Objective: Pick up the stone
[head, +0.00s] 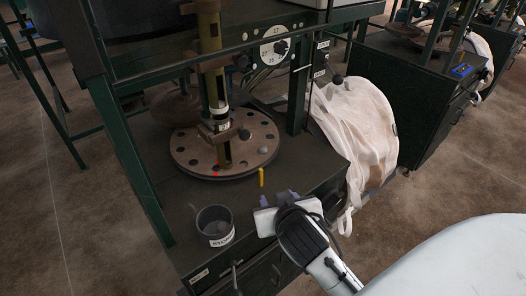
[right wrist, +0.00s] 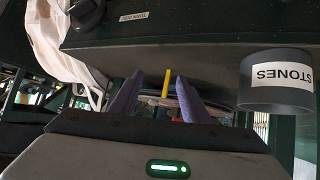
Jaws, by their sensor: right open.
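A dark grey cup labelled STONES (head: 215,229) stands on the dark bench top at the front left in the head view. It also shows in the right wrist view (right wrist: 276,97), with its label upside down. Whether a stone lies in the cup is too dark to tell. A small grey round piece (head: 263,150), possibly a stone, sits on the round plate's right part. My right gripper (head: 279,201) is above the bench's front edge, right of the cup. Its purple fingers (right wrist: 158,98) are apart with nothing held between them. My left gripper is not in view.
A round plate with holes (head: 205,157) surrounds an upright column, with a red spot near its front. A yellow upright peg (head: 261,177) stands just beyond my right gripper. A pale bag (head: 357,130) hangs at the bench's right side.

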